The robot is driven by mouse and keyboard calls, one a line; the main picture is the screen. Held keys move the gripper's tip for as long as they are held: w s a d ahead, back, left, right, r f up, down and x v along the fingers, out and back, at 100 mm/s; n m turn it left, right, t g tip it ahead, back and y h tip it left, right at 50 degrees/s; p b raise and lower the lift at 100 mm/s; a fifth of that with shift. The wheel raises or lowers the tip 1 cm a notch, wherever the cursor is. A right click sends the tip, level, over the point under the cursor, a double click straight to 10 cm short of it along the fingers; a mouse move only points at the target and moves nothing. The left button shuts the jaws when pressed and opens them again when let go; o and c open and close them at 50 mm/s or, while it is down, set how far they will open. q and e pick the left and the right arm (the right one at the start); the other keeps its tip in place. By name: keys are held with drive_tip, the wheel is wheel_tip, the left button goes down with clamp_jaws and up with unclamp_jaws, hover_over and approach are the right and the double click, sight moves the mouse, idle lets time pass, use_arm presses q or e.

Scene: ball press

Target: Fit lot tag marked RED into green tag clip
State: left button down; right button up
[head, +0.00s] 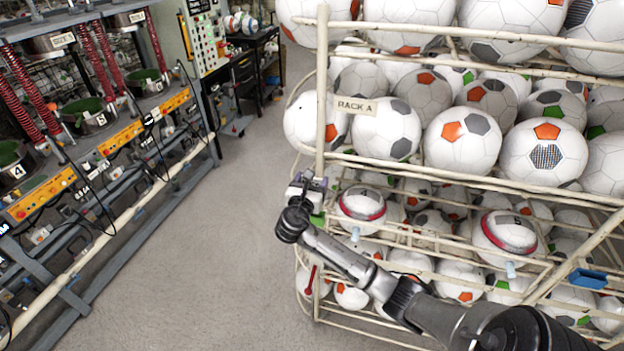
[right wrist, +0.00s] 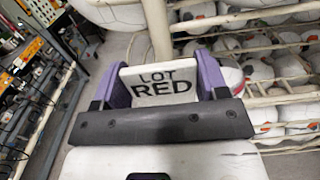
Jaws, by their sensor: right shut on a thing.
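The white lot tag (right wrist: 160,82), with LOT RED in black letters, is held upright between the purple fingers of my right gripper (right wrist: 158,84). In the head view my right gripper (head: 311,184) is beside the left front post of the rack, below the RACK A sign. It is shut on the tag. A small green piece (head: 318,218), which looks like the green tag clip, shows just below the gripper by the rack post. The gripper and arm partly hide it. In the right wrist view I cannot make out the clip. My left gripper is out of view.
The wire rack (head: 322,100) full of footballs fills the right side. A RACK A sign (head: 356,106) hangs on its front. A blue tray (head: 588,278) and a red piece (head: 310,280) are lower on the rack. The press bench (head: 120,175) stands left, with clear floor (head: 215,250) between.

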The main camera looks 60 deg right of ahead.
drive_tip(key=shift+a+r+p, duration=0.1)
drive_tip(key=shift+p, duration=0.75)
wheel_tip(320, 180, down, 3)
drive_tip(key=shift+r+b, duration=0.1)
drive_tip(key=shift+b, duration=0.7)
drive_tip(key=shift+f+b, duration=0.6)
drive_tip(key=shift+f, duration=0.95)
drive_tip(key=shift+p, duration=0.5)
drive_tip(key=shift+p, duration=0.45)
